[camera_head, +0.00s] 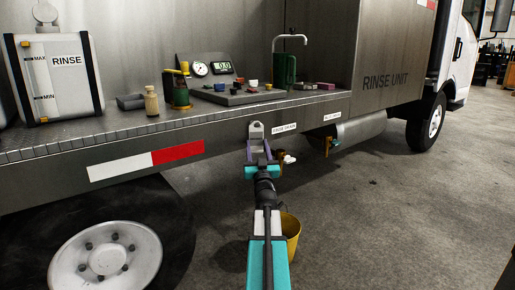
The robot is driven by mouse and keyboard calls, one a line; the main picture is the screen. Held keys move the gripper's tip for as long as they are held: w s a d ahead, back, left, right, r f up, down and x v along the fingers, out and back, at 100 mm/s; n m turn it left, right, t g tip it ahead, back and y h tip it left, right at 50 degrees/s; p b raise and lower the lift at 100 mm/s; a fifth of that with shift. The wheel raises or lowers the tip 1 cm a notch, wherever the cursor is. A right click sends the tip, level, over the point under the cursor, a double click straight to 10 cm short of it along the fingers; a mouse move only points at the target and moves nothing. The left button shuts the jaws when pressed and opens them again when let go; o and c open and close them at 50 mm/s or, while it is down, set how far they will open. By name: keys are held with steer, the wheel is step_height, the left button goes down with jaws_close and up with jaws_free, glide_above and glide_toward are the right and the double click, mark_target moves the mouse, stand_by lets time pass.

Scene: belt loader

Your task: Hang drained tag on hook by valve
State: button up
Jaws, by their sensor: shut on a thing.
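My gripper (259,147) reaches forward to the front edge of the truck deck, its purple fingers shut on a small light-grey tag (256,130). The tag is upright, with a hole near its top, in front of the deck's side panel. A brass valve with a white part (288,158) is just to the right of my gripper, below a white label (285,128). A second brass valve (326,145) is farther right under another label (332,116). I cannot make out the hook, or whether the tag touches it or the panel.
The deck (130,132) carries a rinse tank (55,80), a wooden bottle (151,101), a green bottle (181,91), gauges (200,69) and a tap (290,39). A yellow bucket (290,232) stands below, partly behind my arm. A wheel (105,258) is lower left. Floor at right is clear.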

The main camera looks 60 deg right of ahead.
steer(key=o, duration=1.1)
steer(key=shift+w+a, duration=0.1)
steer(key=shift+a, duration=0.1)
steer(key=p+v, duration=0.7)
steer(key=v, duration=0.4)
steer(key=shift+s+d, duration=0.2)
steer(key=shift+s, duration=0.05)
steer(key=shift+p, duration=0.55)
steer(key=p, duration=0.4)
steer(key=shift+s+a+f, duration=0.2)
steer(key=shift+a, duration=0.1)
